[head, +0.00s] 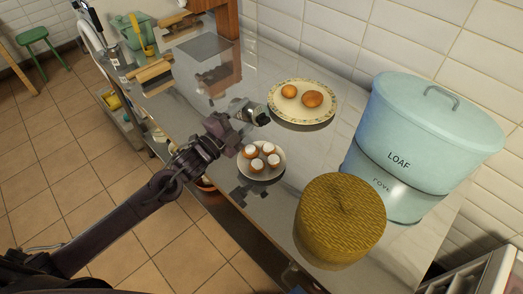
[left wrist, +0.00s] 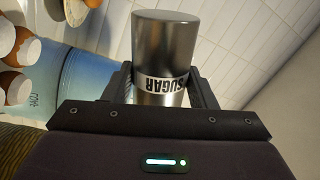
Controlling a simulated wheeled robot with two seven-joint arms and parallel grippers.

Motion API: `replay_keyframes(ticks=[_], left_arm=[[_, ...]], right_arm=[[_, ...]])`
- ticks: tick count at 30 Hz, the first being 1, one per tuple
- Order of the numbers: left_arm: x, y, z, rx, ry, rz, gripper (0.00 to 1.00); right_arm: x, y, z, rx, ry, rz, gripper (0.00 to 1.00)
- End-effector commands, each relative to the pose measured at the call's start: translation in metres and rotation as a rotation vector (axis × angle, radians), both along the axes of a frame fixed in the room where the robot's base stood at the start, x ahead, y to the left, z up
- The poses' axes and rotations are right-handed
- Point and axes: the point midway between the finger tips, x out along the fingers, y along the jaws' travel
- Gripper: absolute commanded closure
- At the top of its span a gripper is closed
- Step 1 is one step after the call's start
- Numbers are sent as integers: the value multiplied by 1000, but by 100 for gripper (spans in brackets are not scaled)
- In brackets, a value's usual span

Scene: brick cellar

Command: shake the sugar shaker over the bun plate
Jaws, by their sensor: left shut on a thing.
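My left gripper (head: 236,121) is shut on the metal sugar shaker (head: 248,111), which looks tilted on its side, above the counter. In the left wrist view the shaker (left wrist: 165,55) stands between both fingers, its SUGAR label upside down. A small white plate (head: 283,162) with several brown, white-topped pieces (head: 256,165), which look like buns, lies just in front of and below the gripper. A patterned yellow-rimmed plate (head: 300,121) with two plain brown buns (head: 312,99) lies behind and to the right. My right gripper is not in view.
A woven yellow-brown round thing (head: 340,220) stands at the counter's front right. A pale blue LOAF bin (head: 425,125) is behind it, by the tiled wall. A clear box-like block (head: 205,65), a rolling pin (head: 153,71) and a green container (head: 135,30) are at left.

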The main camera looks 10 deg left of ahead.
Motion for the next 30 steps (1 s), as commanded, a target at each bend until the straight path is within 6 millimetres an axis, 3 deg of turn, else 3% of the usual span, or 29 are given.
replay_keyframes(ticks=[1,21,30], left_arm=[[0,0,10,-66,43,3,75],[0,0,30,-896,592,1,75],[0,0,25,-1014,672,-1,75]], right_arm=[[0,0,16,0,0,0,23],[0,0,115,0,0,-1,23],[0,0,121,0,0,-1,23]])
